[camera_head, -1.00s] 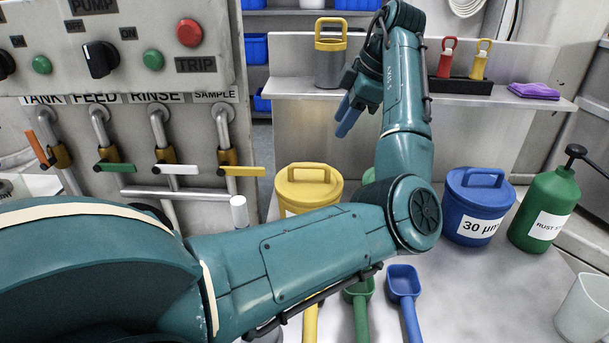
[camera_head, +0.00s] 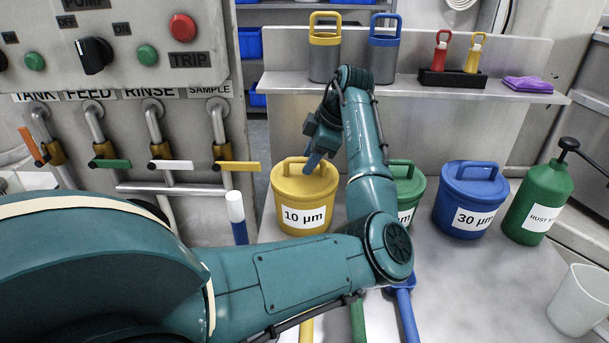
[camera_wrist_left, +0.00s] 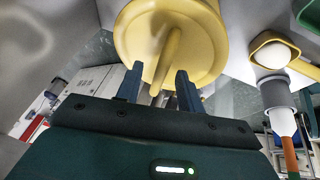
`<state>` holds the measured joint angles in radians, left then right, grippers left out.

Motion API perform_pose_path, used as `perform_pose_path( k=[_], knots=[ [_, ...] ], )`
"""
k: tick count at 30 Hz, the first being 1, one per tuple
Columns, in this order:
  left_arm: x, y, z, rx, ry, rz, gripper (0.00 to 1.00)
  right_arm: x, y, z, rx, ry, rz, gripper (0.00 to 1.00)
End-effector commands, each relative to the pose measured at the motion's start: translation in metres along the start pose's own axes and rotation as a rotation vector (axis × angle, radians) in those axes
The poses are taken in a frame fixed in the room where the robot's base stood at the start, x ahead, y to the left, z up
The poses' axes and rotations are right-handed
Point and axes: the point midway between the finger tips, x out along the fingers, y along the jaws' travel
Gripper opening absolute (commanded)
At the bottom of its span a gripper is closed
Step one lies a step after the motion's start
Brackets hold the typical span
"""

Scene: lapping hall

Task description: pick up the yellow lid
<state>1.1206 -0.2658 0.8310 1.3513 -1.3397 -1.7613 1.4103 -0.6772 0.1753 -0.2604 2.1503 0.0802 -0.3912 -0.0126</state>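The yellow lid (camera_head: 287,186) sits on the yellow tub labelled 10 µm (camera_head: 304,217) and has a raised bar handle. In the left wrist view the lid (camera_wrist_left: 203,55) fills the top middle, its handle pointing towards my gripper. My left gripper (camera_head: 314,163) is at the lid's handle, at its right side in the head view. In the left wrist view its two dark blue fingers (camera_wrist_left: 159,78) are apart, with the handle between them. Whether they touch the handle I cannot tell. My right gripper is not in view.
A green tub (camera_head: 408,187), partly behind my left arm, and a blue tub (camera_head: 470,215) stand to the right. Beyond are a green bottle (camera_head: 539,205) and a clear beaker (camera_head: 580,302). Behind is a shelf (camera_head: 420,90) with vessels. Valve handles are left.

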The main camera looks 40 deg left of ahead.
Motion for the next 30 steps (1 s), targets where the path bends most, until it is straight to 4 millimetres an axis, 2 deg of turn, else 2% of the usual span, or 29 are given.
perform_pose_path(
  k=[7,20,30],
  knots=[
    [0.0010,0.0002,-0.0002,-0.001,0.000,0.001,0.36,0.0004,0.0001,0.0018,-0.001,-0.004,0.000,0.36],
    [0.0007,0.0003,-0.0002,-0.001,0.000,0.001,0.01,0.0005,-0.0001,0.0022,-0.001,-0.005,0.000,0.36],
    [0.0005,0.0004,-0.0003,-0.002,0.000,0.001,0.00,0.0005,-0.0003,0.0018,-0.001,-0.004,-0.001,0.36]
  ],
)
